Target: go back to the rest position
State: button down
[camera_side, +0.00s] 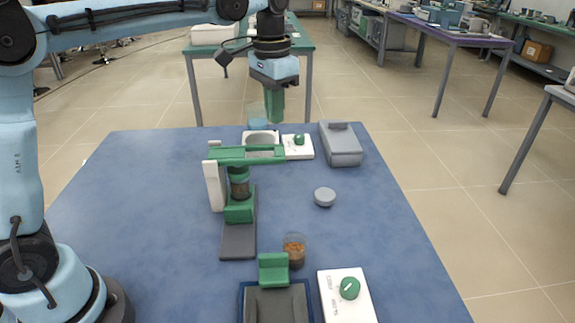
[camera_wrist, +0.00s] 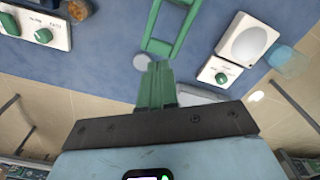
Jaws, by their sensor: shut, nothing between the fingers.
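My gripper (camera_side: 273,118) hangs in the air over the far part of the blue table (camera_side: 130,190), pointing down, with its green fingers together and nothing between them. In the wrist view the closed fingers (camera_wrist: 157,68) show against the blue table top. In the side view the fingers appear above the white device with a round plate and green knob (camera_side: 298,148). The arm reaches in from the left, above the table.
A green-armed stand (camera_side: 239,210) rises mid-table. A grey box (camera_side: 341,147) stands far right, a grey disc (camera_side: 325,196) nearer. A clear jar with brown contents (camera_side: 293,252), a grey tray (camera_side: 275,305) and a white knob box (camera_side: 346,298) are in front. A clear beaker (camera_wrist: 289,61) is beside the white device.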

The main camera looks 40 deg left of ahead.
jog(key=s+a+f+n+t, duration=0.1)
jog(key=s+f+t, duration=0.2)
jog(key=s, duration=0.5)
jog(key=s+a+f+n+t, duration=0.1)
jog(key=s+f+t, duration=0.2)
jog(key=s, duration=0.4)
jog(key=shift+s+f+n+t, duration=0.35)
jog(key=shift+f+n+t, duration=0.05)
jog(key=shift+f, duration=0.25)
